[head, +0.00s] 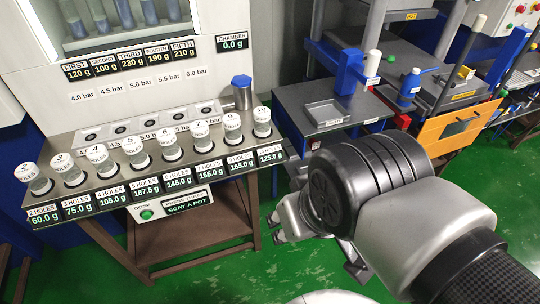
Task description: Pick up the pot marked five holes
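The pot marked 5 holes (139,158) is a small clear pot with a white lid. It stands upright in the row on the metal shelf (110,212), between the pots marked 4 (104,166) and 6 (171,151). The plate below it reads 5 holes, 187.5 g. My gripper (275,227) is right of the shelf and well away from the pot, over the green floor in the picture. Its two fingertips look apart with nothing between them. My arm hides part of the gripper.
Several similar pots stand close on both sides. Small bar-marked blocks (120,128) lie behind the row, and a blue-capped metal cylinder (242,93) stands at the back right.

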